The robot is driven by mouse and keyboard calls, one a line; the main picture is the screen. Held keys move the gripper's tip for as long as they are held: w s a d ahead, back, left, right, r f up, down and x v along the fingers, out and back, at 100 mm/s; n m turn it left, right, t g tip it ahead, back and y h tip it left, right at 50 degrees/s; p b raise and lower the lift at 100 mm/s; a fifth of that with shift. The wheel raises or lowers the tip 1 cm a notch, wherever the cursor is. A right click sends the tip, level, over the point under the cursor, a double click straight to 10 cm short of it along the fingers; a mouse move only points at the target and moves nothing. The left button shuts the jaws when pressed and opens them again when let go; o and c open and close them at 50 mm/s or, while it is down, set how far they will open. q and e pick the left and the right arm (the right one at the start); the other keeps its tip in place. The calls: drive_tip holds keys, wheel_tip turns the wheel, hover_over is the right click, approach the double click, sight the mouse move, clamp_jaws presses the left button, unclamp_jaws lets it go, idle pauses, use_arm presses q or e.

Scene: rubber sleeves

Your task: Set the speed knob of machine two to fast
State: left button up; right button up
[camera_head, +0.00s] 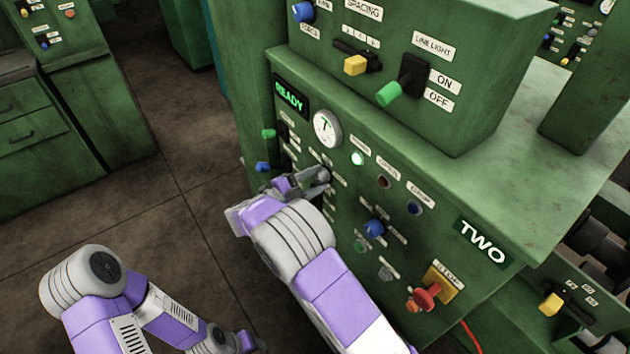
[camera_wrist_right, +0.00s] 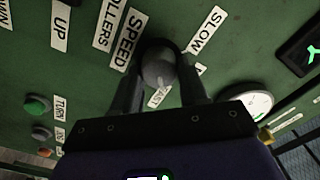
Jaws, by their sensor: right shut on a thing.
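Machine two (camera_head: 405,150) is a green cabinet with a white-on-dark TWO plate (camera_head: 481,242) and a lit READY display (camera_head: 291,95). Its speed knob (camera_wrist_right: 158,70) is grey and round, beside the SPEED label (camera_wrist_right: 128,40). The SLOW label (camera_wrist_right: 206,30) is right of it in the right wrist view; the FAST label (camera_wrist_right: 160,96) shows partly between my fingers. My right gripper (camera_head: 314,179) is at the panel, its two fingers shut on the knob. Which way the knob points is hard to tell. My left gripper (camera_head: 246,343) is low at the bottom edge, mostly hidden.
A round gauge (camera_head: 327,128) and a lit green lamp (camera_head: 357,158) are above the right gripper. A blue knob (camera_head: 374,229) and a red stop button (camera_head: 426,295) are lower right. The upper box has a green-tipped lever (camera_head: 389,94). Bare floor (camera_head: 170,200) lies left.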

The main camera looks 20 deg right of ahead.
idle(0.3)
drive_tip(key=o, duration=1)
drive_tip(key=shift+p+v, duration=0.75)
drive_tip(key=shift+v, duration=3.1)
